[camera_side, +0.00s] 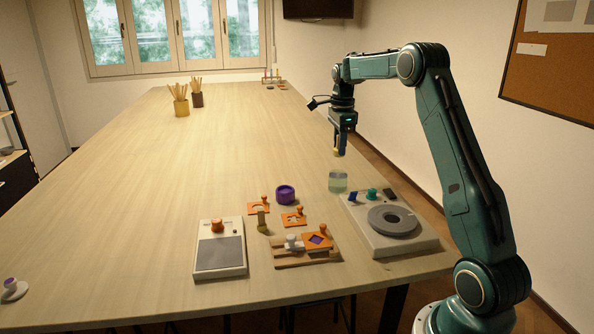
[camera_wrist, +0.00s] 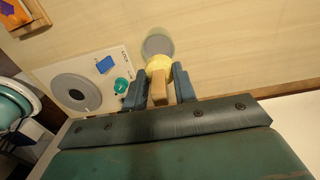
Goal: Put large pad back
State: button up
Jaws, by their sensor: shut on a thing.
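My gripper (camera_side: 340,142) is shut on the large pad, raised above the right part of the table. In the wrist view, the pad's wooden handle (camera_wrist: 158,90) sits between the fingers (camera_wrist: 158,88) and its round yellow face (camera_wrist: 159,64) shows beyond them. In the side view only a small yellow bit of it shows at the fingertips. A clear jar (camera_side: 338,181) with pale green contents stands on the table just below. The jar also shows in the wrist view (camera_wrist: 157,42), partly hidden by the pad. A smaller wooden-handled piece (camera_side: 262,221), possibly another pad, stands upright further left.
A wheel unit (camera_side: 425,244) with blue and teal knobs stands right of the jar. Orange stencils (camera_side: 291,220), a purple pot (camera_side: 285,194), a wooden rack (camera_side: 290,262) and a grey-plated box (camera_side: 220,255) stand left. The table's middle (camera_side: 180,160) is clear.

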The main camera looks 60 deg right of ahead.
notch_tip(320, 180, up, 8)
send_over(314, 199)
jog(key=shift+d+f, duration=0.15)
jog(key=shift+f, duration=9.9)
jog(key=shift+f, duration=0.15)
jog(key=o, duration=1)
jog(key=shift+c, duration=0.2)
notch_tip(314, 199, up, 12)
jog(key=shift+r, duration=0.2)
